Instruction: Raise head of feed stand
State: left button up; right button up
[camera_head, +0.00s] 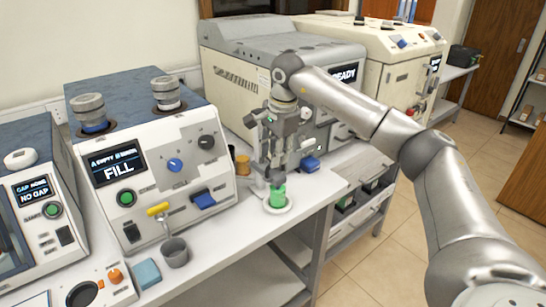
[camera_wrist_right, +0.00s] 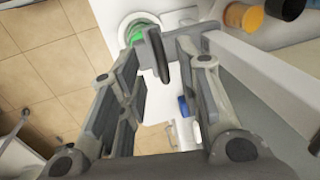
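The feed stand is mostly hidden behind my right gripper in the head view. A green cup (camera_head: 277,197) stands in a round white dish (camera_head: 284,209) at the table's edge, just below the gripper. The right wrist view shows the green cup (camera_wrist_right: 143,30) from above, beyond the fingers. My right gripper (camera_head: 266,172) points down. In the right wrist view its fingers (camera_wrist_right: 160,80) are apart. A dark grey lever-like part (camera_wrist_right: 158,58) on a grey arm shows between or just beyond the fingertips; contact cannot be told. My left gripper is not in view.
A machine reading FILL (camera_head: 150,160) stands left of the gripper, with a grey cup (camera_head: 174,252) in front. A larger machine reading READY (camera_head: 235,75) stands behind. Open floor lies beyond the table edge.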

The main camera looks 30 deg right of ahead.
aim_at(272, 178)
jog(key=shift+w+f, duration=0.25)
jog(key=shift+f, duration=1.05)
grip_shut()
